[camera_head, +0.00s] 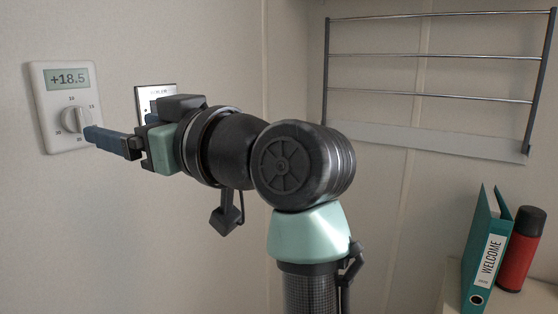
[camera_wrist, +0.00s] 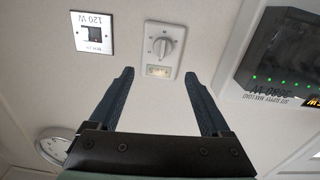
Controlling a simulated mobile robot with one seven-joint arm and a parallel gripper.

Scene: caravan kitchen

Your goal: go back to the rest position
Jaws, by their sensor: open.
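My gripper (camera_head: 88,133) is stretched out to the left, in front of the wall thermostat (camera_head: 42,112). In the wrist view my gripper (camera_wrist: 158,76) is open, its two dark blue fingers wide apart with nothing between them. The thermostat (camera_wrist: 150,30) shows beyond the fingertips in that view, upside down. Its round white knob (camera_head: 75,122) stands free of the fingers in the wrist view (camera_wrist: 162,46). The thermostat's display (camera_head: 68,78) reads +18.5. My arm is extended, bent at the elbow, well away from the column.
A small wall plate (camera_wrist: 92,33) marked 120 W is beside the thermostat. A dark box (camera_wrist: 285,55) with green lights and a round clock (camera_wrist: 58,148) are also on the walls. A wire rack (camera_head: 430,56), green binder (camera_head: 482,255) and red flask (camera_head: 520,250) are at right.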

